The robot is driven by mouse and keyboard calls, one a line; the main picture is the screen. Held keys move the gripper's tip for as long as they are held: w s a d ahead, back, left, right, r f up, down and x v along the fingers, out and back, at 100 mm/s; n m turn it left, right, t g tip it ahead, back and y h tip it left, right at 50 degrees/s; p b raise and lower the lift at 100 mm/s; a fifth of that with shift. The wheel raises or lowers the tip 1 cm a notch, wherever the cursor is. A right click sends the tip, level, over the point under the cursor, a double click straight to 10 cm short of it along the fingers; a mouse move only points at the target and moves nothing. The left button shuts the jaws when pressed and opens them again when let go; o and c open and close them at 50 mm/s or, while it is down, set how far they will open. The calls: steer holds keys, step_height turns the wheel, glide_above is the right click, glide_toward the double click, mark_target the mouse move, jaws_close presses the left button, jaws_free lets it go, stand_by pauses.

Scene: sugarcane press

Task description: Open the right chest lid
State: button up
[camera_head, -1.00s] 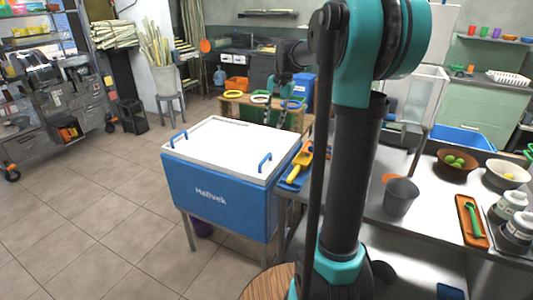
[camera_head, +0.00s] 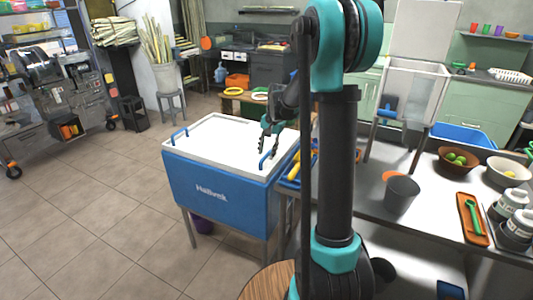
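The blue chest (camera_head: 222,196) stands on legs left of my arm, with its white top (camera_head: 220,135) closed flat. A blue handle (camera_head: 179,135) is at the top's left end. The right lid's blue handle (camera_head: 263,161) is at its right end. My gripper (camera_head: 268,147) hangs pointing down over the right end of the top, close to the right handle. Its two dark fingers look apart, with nothing seen between them. I cannot tell whether a fingertip touches the handle. The seam between the lids is not clear.
Just right of the chest, a yellow tool (camera_head: 291,165) lies partly behind my arm. The steel counter (camera_head: 372,205) holds a grey bucket (camera_head: 401,194), bowls and an orange tray (camera_head: 472,218). The floor at left is open.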

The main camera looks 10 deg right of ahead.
steer(key=shift+a+f, duration=0.1)
steer(key=shift+f, duration=0.4)
jaws_close()
